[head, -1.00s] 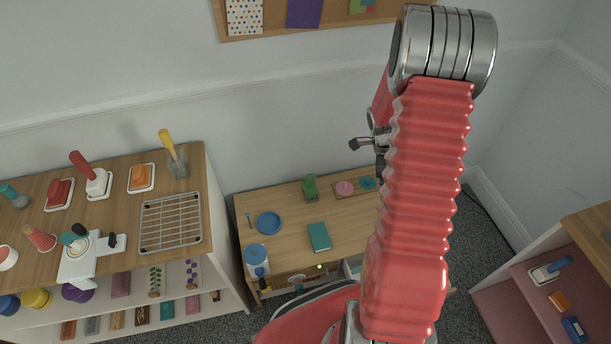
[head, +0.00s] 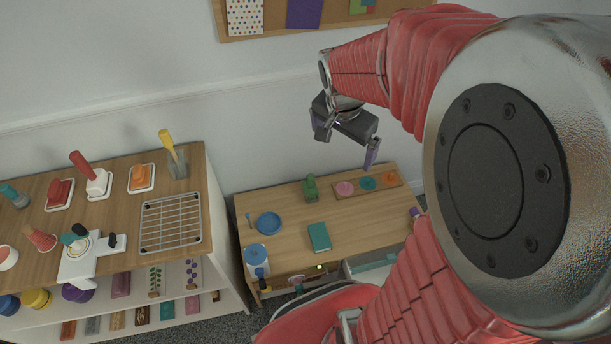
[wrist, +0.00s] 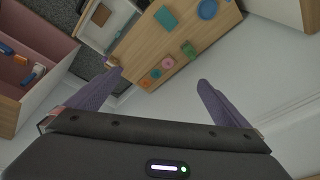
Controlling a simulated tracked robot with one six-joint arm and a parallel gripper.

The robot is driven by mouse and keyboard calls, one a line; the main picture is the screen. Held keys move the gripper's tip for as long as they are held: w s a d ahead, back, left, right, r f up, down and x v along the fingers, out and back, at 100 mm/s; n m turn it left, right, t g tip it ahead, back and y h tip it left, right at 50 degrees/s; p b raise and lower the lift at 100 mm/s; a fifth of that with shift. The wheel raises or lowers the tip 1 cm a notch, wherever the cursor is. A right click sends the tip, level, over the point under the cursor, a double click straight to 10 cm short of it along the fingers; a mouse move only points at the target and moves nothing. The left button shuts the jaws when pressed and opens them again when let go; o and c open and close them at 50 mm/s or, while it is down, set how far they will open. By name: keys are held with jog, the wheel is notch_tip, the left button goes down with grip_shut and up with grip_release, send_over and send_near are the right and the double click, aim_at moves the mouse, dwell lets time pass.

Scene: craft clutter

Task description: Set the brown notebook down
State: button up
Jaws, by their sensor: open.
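My gripper (head: 347,153) is open and empty, raised above the back of the low wooden table (head: 285,235). In the wrist view, nothing is between the two purple fingers of my gripper (wrist: 159,78). A teal notebook (head: 319,237) lies on the low table and also shows in the wrist view (wrist: 166,16).
A blue plate (head: 268,223), a green object (head: 310,188) and a board with coloured discs (head: 390,179) are on the table. At left, a taller shelf unit carries a wire rack (head: 170,222) and several tools. The table's front right is mostly clear.

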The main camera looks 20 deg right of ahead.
jog(key=s+a+r+n+t+y, duration=0.2)
jog(key=s+a+r+n, duration=0.7)
jog(key=a, duration=0.5)
jog(key=s+n+t, duration=0.1)
jog(key=s+n, duration=0.1)
jog(key=n, duration=0.1)
jog(key=shift+s+a+r+n, duration=0.15)
jog(key=shift+s+a+n, duration=0.15)
jog(key=shift+s+a, duration=0.1)
